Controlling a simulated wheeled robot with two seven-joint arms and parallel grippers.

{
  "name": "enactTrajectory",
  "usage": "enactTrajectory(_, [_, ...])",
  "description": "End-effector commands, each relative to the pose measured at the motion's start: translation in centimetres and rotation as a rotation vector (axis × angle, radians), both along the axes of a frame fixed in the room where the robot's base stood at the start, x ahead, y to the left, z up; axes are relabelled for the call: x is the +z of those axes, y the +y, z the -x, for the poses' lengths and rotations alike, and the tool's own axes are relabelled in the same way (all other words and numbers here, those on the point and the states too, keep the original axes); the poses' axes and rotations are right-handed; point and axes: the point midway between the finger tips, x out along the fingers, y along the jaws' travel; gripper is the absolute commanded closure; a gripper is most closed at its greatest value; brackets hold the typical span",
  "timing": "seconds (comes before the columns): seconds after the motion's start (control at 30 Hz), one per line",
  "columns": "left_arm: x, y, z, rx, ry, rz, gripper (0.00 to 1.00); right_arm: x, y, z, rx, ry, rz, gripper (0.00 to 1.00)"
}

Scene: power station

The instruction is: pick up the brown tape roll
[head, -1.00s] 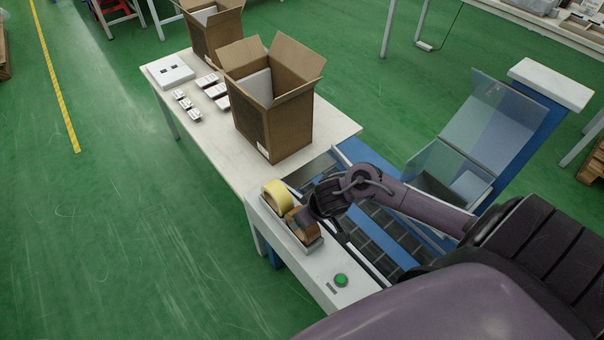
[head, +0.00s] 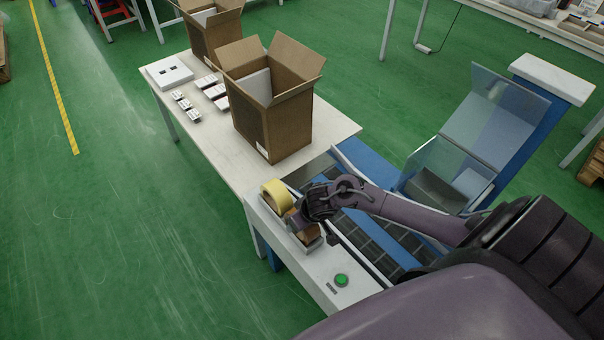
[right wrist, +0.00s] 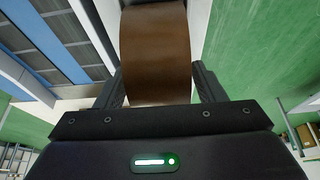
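The brown tape roll (head: 293,217) sits in a small holder on the white machine edge, partly hidden behind my right gripper (head: 304,222). In the right wrist view the brown tape roll (right wrist: 156,55) fills the space between the two dark fingers of my right gripper (right wrist: 158,85). Its sides lie very close to both fingers; I cannot tell whether they press on it. My left gripper is not in view.
A yellow tape roll (head: 275,194) stands just beside the brown one. A green button (head: 341,280) is on the same white surface. A conveyor (head: 368,238) runs beside it. An open cardboard box (head: 272,125) stands on the white table (head: 217,143) behind.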

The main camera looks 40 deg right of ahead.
Motion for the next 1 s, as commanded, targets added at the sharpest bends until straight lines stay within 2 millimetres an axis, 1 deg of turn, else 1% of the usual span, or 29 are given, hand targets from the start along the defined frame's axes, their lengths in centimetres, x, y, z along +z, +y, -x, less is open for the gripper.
enactTrajectory(0.03, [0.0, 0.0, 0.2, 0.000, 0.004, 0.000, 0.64, 0.0, 0.0, 0.0, 0.000, 0.000, 0.000, 0.44])
enactTrajectory(0.3, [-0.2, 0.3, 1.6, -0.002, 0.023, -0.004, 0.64, 0.0, 0.0, 0.0, 0.000, 0.000, 0.000, 0.79])
enactTrajectory(0.37, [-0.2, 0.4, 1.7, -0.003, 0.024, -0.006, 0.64, 0.0, 0.0, 0.0, 0.000, 0.000, 0.000, 0.86])
enactTrajectory(0.63, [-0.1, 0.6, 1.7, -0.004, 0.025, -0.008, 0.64, 0.3, 0.0, -0.1, 0.000, -0.002, 0.000, 0.86])
enactTrajectory(0.77, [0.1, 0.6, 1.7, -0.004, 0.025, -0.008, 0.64, 1.1, 0.0, -0.1, -0.001, -0.003, -0.002, 0.86])
enactTrajectory(0.87, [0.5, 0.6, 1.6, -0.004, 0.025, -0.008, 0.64, 2.3, 0.0, -0.1, 0.001, -0.004, -0.002, 0.86])
enactTrajectory(1.0, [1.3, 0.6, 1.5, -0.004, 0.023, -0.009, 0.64, 5.1, 0.1, -0.1, 0.001, -0.005, -0.002, 0.86])
